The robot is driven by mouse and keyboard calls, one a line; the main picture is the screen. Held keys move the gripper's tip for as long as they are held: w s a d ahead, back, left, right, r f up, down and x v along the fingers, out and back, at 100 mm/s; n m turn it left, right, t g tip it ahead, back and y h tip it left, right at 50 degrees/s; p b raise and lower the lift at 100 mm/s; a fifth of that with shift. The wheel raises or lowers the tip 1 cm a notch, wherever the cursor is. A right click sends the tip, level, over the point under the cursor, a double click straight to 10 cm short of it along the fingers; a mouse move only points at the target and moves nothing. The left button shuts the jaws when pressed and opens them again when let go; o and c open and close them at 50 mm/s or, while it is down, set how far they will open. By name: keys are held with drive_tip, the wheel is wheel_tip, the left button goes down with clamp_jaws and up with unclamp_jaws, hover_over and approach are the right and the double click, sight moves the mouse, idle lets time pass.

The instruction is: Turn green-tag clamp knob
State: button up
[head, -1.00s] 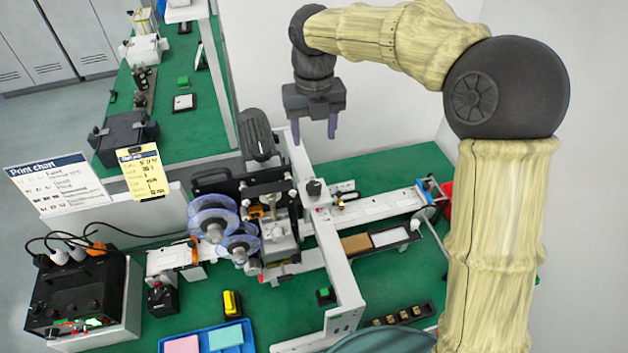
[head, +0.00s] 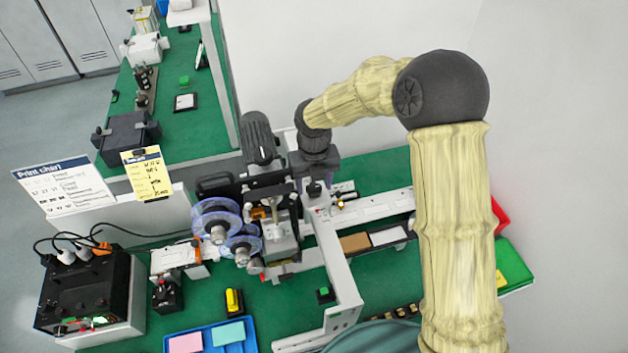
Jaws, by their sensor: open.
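The coder machine (head: 268,215) stands on the green bench, with a white frame bar (head: 335,255) along its right side. A small black knob (head: 314,189) sits on top of that bar near its far end. I cannot make out a green tag on it, so I cannot tell if it is the green-tag clamp knob. My gripper (head: 314,172) is low over the far end of the bar, pointing down, close to this knob in the picture. Its fingers are mostly hidden or too dark to separate, and I cannot tell if they touch anything. No held object shows.
Clear blue-rimmed reels (head: 216,220) and a black motor (head: 257,136) crowd the machine's left and far sides. A conveyor (head: 372,206) runs right. A black box with a green top (head: 325,294), a yellow-black item (head: 234,302) and a blue tray (head: 211,339) are nearer.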

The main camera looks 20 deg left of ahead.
drive_tip(key=shift+f, duration=0.2)
drive_tip(key=c, duration=1)
